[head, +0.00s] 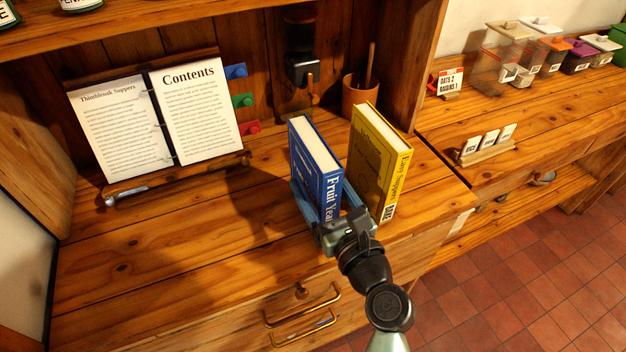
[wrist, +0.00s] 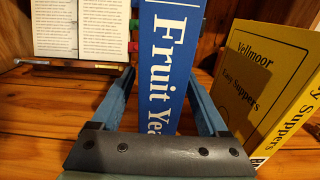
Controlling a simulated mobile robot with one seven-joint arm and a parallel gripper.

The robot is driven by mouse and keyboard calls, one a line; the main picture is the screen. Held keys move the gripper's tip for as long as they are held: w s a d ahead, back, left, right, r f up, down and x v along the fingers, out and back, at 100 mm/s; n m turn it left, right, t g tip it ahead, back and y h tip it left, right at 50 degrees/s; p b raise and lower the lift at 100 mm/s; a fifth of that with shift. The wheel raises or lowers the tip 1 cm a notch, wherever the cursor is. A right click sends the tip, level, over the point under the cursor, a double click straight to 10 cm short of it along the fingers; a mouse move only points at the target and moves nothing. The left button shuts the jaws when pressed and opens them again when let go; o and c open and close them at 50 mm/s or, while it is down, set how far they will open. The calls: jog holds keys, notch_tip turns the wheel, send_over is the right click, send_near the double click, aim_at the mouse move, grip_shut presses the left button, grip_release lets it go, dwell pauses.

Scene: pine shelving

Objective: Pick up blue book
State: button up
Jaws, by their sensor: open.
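The blue book (head: 316,165) stands upright on the pine counter, its spine reading "Fruit Yea…" turned toward me. My gripper (head: 328,205) is at the front of the blue book, with one finger on each side of it. In the wrist view the blue book (wrist: 167,65) rises between the two open fingers of my gripper (wrist: 165,100). A gap shows between each finger and the book low down; I cannot tell whether the tips touch it. The lower end of the spine is hidden behind the gripper's palm.
A yellow book (head: 380,163) stands upright just right of the blue one, close to my right finger. An open recipe binder (head: 160,125) on a stand is at the left. A clay pot (head: 360,95) stands behind the books. The counter's left front is clear.

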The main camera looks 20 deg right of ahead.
jog(key=shift+w, duration=0.4)
grip_shut()
dwell(1.0)
jog(key=shift+r, duration=0.1)
